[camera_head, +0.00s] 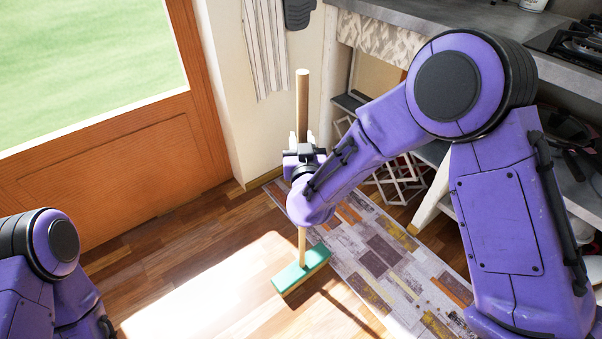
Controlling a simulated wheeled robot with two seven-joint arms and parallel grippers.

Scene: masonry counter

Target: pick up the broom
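The broom has a long pale wooden handle (302,92) and a flat green head (301,268). It stands nearly upright in the middle of the head view, head down at the floor. My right gripper (302,138) is at the upper part of the handle, with one pale fingertip close on each side of it. It looks shut on the handle, though the hand partly hides the grip. My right wrist and forearm hide the handle's middle. Whether the head touches the floor is hard to tell. My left gripper is out of view; only part of that arm shows at lower left.
A patchwork rug (385,262) lies right of the broom head. A wooden door (120,165) with a window is at left. A striped towel (265,50) hangs on the wall behind. A counter (430,15) with shelves fills the right. Sunlit floor (205,295) at lower left is clear.

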